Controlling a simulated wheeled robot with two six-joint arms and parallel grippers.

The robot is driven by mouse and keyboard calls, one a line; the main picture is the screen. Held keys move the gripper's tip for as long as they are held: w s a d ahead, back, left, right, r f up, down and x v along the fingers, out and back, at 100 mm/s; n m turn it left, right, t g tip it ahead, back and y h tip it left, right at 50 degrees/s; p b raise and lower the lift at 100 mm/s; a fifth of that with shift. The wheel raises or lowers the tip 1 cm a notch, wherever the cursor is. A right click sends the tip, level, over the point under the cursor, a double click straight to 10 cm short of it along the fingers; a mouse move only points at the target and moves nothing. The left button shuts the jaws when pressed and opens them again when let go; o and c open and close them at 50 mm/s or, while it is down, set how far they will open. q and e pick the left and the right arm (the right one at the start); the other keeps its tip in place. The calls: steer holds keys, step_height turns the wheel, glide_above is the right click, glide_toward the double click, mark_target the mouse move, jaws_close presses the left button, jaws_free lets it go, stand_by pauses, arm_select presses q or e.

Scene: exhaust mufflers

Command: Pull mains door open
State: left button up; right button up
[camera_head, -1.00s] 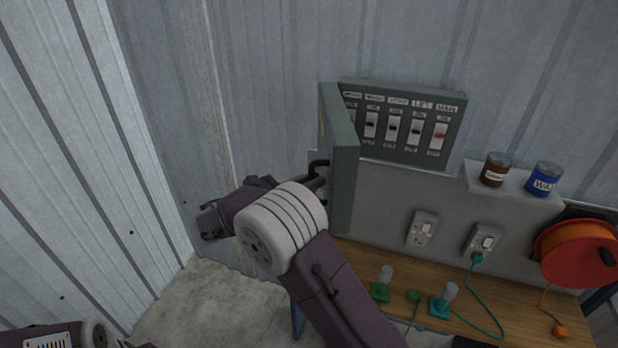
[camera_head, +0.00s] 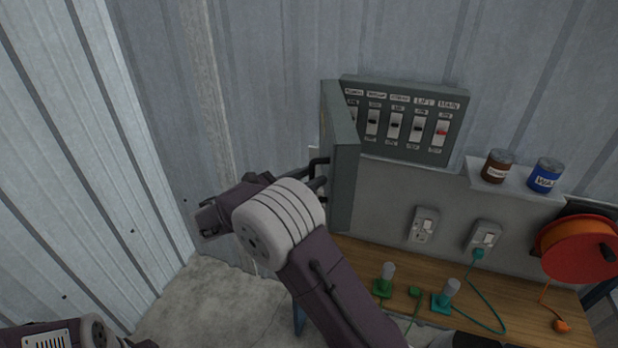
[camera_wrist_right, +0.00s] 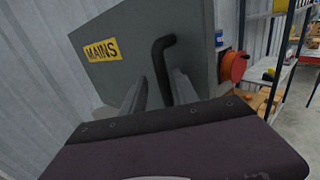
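The grey mains door (camera_head: 345,170) stands swung out from the breaker box (camera_head: 455,95), edge-on in the head view, with the switches uncovered. In the right wrist view the door (camera_wrist_right: 190,30) fills the upper middle and bears a yellow MAINS label (camera_wrist_right: 103,50). Its black bent handle (camera_wrist_right: 161,62) reaches down between the two fingers of my right gripper (camera_wrist_right: 159,90). The fingers are apart, with a visible gap beside the handle; I cannot tell if either touches it. In the head view my wrist partly hides the handle (camera_head: 318,163). My left gripper is out of view.
A workbench (camera_head: 350,250) with sockets, plugs and cables stands below the box. Two cans sit on a small shelf (camera_head: 510,192), and an orange cable reel (camera_head: 575,250) is at right. Corrugated walls close in at left; bare floor (camera_head: 200,300) shows below.

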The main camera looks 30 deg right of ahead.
steer(key=s+a+b, duration=0.1)
steer(key=a+b, duration=0.1)
steer(key=a, duration=0.7)
steer(key=shift+s+b, duration=0.25)
steer(key=shift+b, duration=0.1)
steer(key=shift+d, duration=0.1)
